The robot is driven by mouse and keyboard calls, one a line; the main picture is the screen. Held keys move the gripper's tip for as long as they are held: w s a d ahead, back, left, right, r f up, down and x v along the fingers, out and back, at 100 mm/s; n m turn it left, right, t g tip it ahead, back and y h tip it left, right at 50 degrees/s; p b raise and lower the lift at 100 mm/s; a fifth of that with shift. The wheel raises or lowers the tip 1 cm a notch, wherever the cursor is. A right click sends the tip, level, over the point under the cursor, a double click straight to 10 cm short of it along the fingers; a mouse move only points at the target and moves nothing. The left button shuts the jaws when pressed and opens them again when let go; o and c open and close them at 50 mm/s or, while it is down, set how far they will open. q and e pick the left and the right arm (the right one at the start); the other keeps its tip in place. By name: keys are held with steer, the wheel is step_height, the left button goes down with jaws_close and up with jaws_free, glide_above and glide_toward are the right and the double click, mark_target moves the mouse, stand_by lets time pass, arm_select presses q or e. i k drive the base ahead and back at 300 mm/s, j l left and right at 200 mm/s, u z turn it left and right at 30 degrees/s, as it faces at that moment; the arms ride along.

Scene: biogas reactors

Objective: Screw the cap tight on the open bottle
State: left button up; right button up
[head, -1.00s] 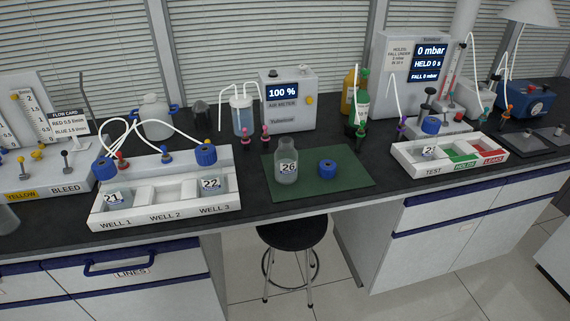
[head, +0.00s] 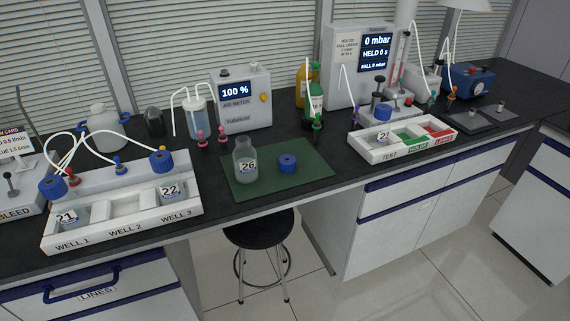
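The open bottle (head: 245,161), clear glass with a label reading 26, stands upright on the left part of a green mat (head: 310,177). No cap is on its neck. A blue cap (head: 288,163) lies on the mat to the right of the bottle, apart from it. Neither of my grippers shows in the head view.
A white rack (head: 125,231) with wells 1 to 3 stands left of the mat, with blue-capped bottles 21 and 22 in it. A tray (head: 385,157) marked TEST stands to the right. An air meter (head: 241,103) is behind the mat. A black stool (head: 259,228) is below the bench.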

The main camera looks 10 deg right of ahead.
mark_target(244, 155)
steer(key=i+l+u, duration=0.4)
steer(key=l, duration=0.25)
steer(key=l+u, duration=0.2)
steer(key=l, duration=0.15)
steer(key=i+l+u, duration=0.2)
steer(key=l, duration=0.2)
steer(key=l+u, duration=0.2)
steer(key=l, duration=0.15)
